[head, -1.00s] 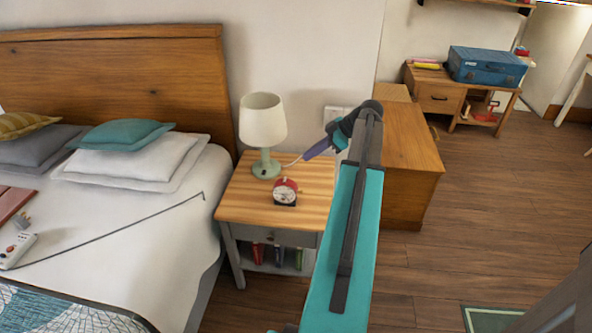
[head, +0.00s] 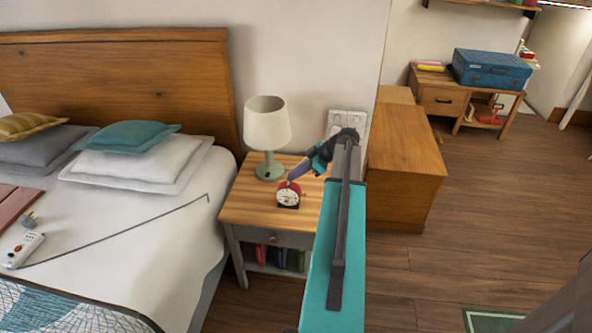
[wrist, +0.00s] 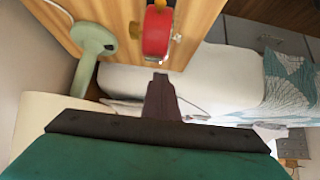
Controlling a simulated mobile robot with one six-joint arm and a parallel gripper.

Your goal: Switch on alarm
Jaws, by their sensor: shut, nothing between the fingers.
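The red alarm clock (head: 288,199) with a white face stands upright on the wooden nightstand (head: 243,208), in front of the lamp. It also shows at the top of the wrist view, its red body (wrist: 157,32) seen from above. My gripper (head: 291,182) is shut and empty, its tip at the clock's upper right edge in the head view. In the wrist view my closed fingers (wrist: 160,76) point at the clock, with a small gap in the picture. I cannot tell whether the tip touches the clock. My arm hides part of the nightstand's right side.
A green-based lamp (head: 267,128) stands just behind the clock; its base (wrist: 92,39) shows in the wrist view. The bed (head: 130,225) is left of the nightstand. A wooden chest (head: 404,160) is to the right. Open floor (head: 455,230) lies right of my arm.

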